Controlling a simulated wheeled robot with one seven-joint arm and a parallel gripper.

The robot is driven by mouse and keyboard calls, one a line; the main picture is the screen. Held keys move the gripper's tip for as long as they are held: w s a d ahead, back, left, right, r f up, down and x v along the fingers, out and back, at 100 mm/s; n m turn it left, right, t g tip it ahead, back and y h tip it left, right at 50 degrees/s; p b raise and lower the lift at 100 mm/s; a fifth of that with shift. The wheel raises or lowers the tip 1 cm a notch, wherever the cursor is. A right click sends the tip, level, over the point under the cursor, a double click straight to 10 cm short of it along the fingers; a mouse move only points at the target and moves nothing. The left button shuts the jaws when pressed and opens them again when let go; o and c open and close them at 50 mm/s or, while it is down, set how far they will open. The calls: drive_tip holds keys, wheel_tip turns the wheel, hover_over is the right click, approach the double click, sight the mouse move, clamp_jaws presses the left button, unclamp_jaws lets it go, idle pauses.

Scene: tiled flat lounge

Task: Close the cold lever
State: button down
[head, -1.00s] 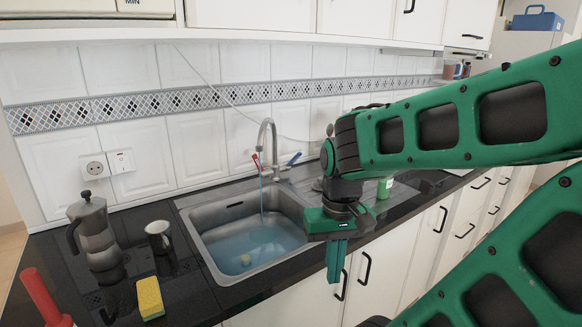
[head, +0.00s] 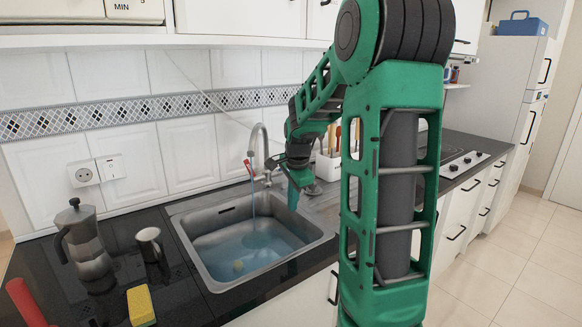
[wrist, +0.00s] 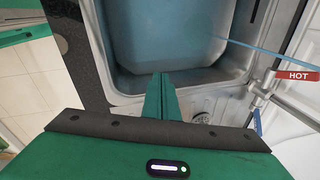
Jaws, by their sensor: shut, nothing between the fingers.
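The steel tap (head: 262,132) stands behind the sink, with a blue water stream (head: 253,208) running from its spout. The red hot lever (head: 249,168) is on the tap's left side and shows its HOT label in the wrist view (wrist: 297,76). The blue cold lever (wrist: 257,122) is partly seen at the right of the wrist view; my arm hides it in the head view. My gripper (head: 293,204) is shut and empty, pointing down over the sink's back right rim, right of the tap. Its fingers (wrist: 161,82) are apart from the cold lever.
The steel sink (head: 200,258) holds water and a small yellow item. A moka pot (head: 82,240), metal cup (head: 149,243), sponge (head: 141,305) and red-handled item (head: 25,302) stand left on the dark counter. A utensil holder (head: 328,166) is behind my arm.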

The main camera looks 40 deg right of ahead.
drive_tip(key=w+d+r+m+t, duration=0.2)
drive_tip(key=w+d+m+t, duration=0.1)
drive_tip(key=w+d+m, duration=0.65)
drive_tip(key=w+d+r+m+t, duration=0.2)
drive_tip(key=w+d+m+t, duration=0.4)
drive_tip(key=d, duration=0.7)
drive_tip(key=w+f, duration=0.2)
drive_tip(key=w+f+g, duration=0.1)
drive_tip(key=f, duration=0.1)
drive_tip(key=w+f+g, duration=0.1)
drive_tip(key=w+f, duration=0.1)
drive_tip(key=f, duration=0.1)
drive_tip(key=shift+w+d+m, duration=0.25)
drive_tip(key=shift+w+d, duration=0.05)
drive_tip(key=shift+w+d+r, duration=0.1)
drive_tip(key=shift+w+r, duration=0.2)
drive_tip(key=shift+w, duration=0.2)
drive_tip(key=shift+w+r, duration=0.25)
drive_tip(key=shift+w, duration=0.25)
drive_tip(key=shift+w+d+r, duration=0.15)
drive_tip(key=shift+w+r, duration=0.3)
drive_tip(key=shift+w, duration=0.25)
drive_tip(key=shift+w, duration=0.1)
